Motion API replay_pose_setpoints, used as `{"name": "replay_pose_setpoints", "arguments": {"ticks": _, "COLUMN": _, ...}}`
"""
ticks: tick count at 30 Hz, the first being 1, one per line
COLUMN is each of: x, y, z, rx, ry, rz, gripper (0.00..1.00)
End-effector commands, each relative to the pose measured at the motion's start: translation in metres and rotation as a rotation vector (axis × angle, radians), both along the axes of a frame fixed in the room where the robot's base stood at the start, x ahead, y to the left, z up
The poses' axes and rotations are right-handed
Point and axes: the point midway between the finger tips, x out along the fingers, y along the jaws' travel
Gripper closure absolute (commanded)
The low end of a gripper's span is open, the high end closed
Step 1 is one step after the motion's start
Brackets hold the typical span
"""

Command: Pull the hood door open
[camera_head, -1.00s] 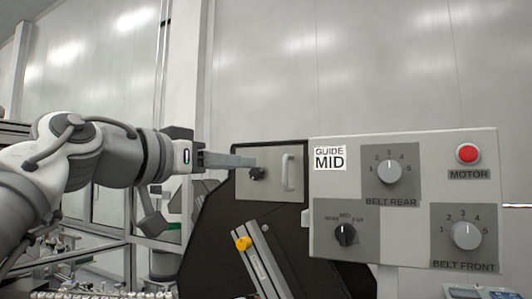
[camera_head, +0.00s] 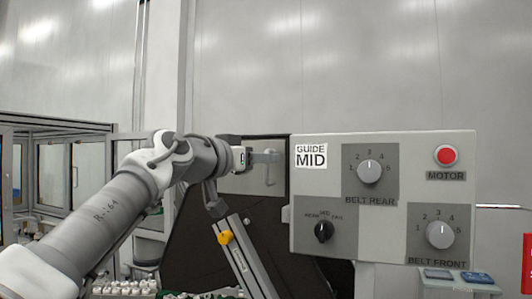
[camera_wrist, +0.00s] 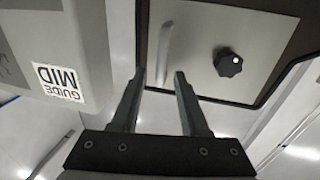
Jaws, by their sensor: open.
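The hood door is a grey panel (camera_head: 238,184) in a black frame, beside the control box; it looks shut. Its upright pale bar handle (camera_head: 270,174) is partly covered by my gripper (camera_head: 272,157) in the head view. In the wrist view, the door (camera_wrist: 200,70) carries a black knob (camera_wrist: 228,62) right of the handle (camera_wrist: 165,45). My gripper (camera_wrist: 159,74) is open there, one finger on each side of the handle's lower part in the picture. I cannot tell whether the fingers touch it. In the head view the knob is hidden.
The control box (camera_head: 400,220) with knobs and a red motor button (camera_head: 446,155) stands close right of the door. A "GUIDE MID" label (camera_head: 311,155) is on it. A slanted metal rail with a yellow knob (camera_head: 225,238) is below my gripper.

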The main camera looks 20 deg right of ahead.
Motion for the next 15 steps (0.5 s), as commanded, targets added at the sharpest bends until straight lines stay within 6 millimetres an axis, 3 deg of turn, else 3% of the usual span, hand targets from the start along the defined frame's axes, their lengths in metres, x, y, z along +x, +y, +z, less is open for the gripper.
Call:
{"name": "replay_pose_setpoints", "arguments": {"ticks": 6, "x": 0.0095, "y": -0.0141, "z": 0.0005, "rx": -0.001, "ry": -0.001, "rz": 0.000, "gripper": 0.55}}
{"name": "replay_pose_setpoints", "arguments": {"ticks": 15, "x": 0.0104, "y": -0.0153, "z": -0.0001, "rx": 0.000, "ry": 0.000, "rz": 0.001, "gripper": 0.55}}
